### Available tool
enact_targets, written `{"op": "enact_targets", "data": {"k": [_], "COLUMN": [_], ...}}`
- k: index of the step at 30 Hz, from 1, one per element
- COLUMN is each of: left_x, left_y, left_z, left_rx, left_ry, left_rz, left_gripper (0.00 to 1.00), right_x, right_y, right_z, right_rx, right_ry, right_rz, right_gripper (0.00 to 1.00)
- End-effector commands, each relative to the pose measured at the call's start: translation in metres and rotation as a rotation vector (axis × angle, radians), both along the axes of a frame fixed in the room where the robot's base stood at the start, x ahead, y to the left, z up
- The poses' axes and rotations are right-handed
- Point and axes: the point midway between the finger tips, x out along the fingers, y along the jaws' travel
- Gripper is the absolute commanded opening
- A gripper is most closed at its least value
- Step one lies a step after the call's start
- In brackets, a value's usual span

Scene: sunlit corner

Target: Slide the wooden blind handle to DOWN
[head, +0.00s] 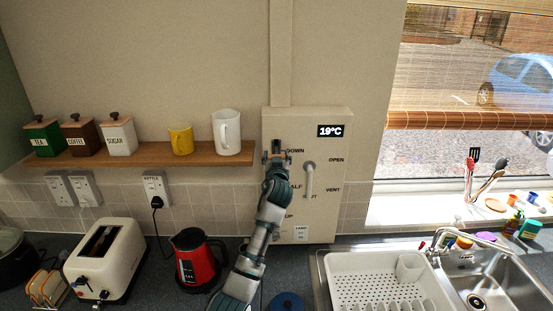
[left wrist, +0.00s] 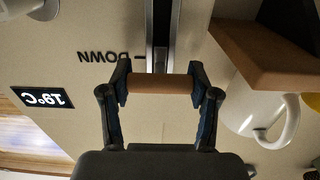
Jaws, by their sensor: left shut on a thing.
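The wooden blind handle (left wrist: 160,84) is a short tan bar on a vertical slot in the cream wall panel (head: 335,219). My left gripper (left wrist: 160,80) is shut on it, one finger at each end. In the head view my left gripper (head: 276,157) is at the slot's upper part, beside the DOWN label (head: 295,151); the handle is mostly hidden there. The left wrist view is upside down, with the DOWN label (left wrist: 105,57) close to the handle. The HALF and UP labels are lower and partly covered by my arm. The bamboo blind (head: 470,120) hangs over the window's upper part.
A grey lever (head: 309,180) is on the panel right of my gripper. A wooden shelf (head: 200,159) with a white mug (head: 227,132) and yellow mug (head: 180,139) is close on the left. A red kettle (head: 194,262) and white dish rack (head: 370,285) stand below.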

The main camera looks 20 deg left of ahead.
Motion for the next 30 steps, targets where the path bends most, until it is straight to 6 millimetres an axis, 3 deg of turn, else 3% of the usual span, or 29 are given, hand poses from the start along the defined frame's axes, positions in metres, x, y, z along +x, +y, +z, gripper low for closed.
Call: {"op": "enact_targets", "data": {"k": [2, 3, 6, 20, 30], "left_x": [-0.001, -0.001, -0.001, -0.007, -0.064], "left_y": [0.0, 0.0, 0.0, -0.003, -0.019], "left_z": [0.007, 0.007, 0.007, 0.004, 0.003], "left_rx": [0.001, 0.002, 0.001, 0.0, -0.001], "left_ry": [-0.012, -0.013, -0.012, -0.008, -0.009], "left_rz": [-0.001, -0.001, -0.001, -0.001, -0.003], "left_gripper": [0.0, 0.63, 0.88, 0.88, 0.88], "right_x": [0.0, 0.0, 0.0, -0.001, -0.001], "right_y": [-0.001, -0.002, -0.002, -0.003, -0.001], "right_z": [0.0, 0.0, 0.0, 0.0, 0.0], "right_rx": [-0.001, -0.002, -0.003, -0.003, -0.002], "right_ry": [0.001, 0.001, 0.0, -0.002, -0.002], "right_rz": [0.0, 0.001, 0.001, 0.0, 0.0], "right_gripper": [0.42, 0.42, 0.42, 0.42, 0.42]}}
